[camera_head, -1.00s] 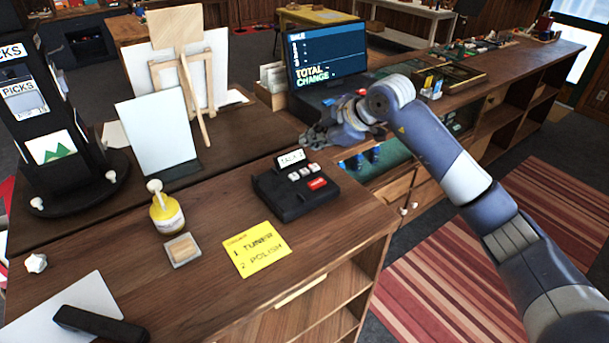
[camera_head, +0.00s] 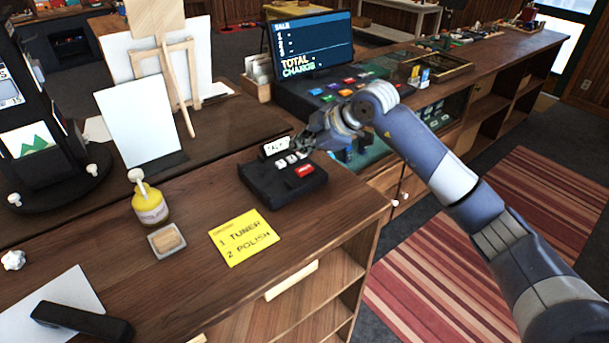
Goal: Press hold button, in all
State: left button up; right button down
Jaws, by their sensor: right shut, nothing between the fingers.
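A black desk unit (camera_head: 283,188) with a small tilted display (camera_head: 275,147), several white buttons (camera_head: 282,163) and one red button (camera_head: 304,170) sits on the wooden counter. The button labels are too small to read, so I cannot tell which one is hold. My right gripper (camera_head: 303,143) is shut and empty. Its fingertips are at the unit's back right side, just above and beside the white buttons, and partly cover that corner. I cannot tell whether they touch it. My left gripper is not in view.
A register with a screen (camera_head: 312,42) and coloured keys stands behind. The counter's front right corner is clear.

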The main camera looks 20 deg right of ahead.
aim_at(303, 170)
notch_tip(303, 170, down, 3)
jog(key=shift+r+b, duration=0.15)
jog(key=shift+b, duration=0.45)
jog(key=shift+f, duration=0.25)
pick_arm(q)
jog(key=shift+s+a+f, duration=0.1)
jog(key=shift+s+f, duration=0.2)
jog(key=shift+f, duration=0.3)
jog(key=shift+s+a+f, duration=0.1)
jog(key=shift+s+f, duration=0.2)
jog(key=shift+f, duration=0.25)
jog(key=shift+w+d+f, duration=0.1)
pick_arm(e)
jog(key=shift+f, duration=0.15)
pick_arm(q)
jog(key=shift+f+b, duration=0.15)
jog(key=shift+b, duration=0.25)
pick_arm(e)
jog(key=shift+f, duration=0.3)
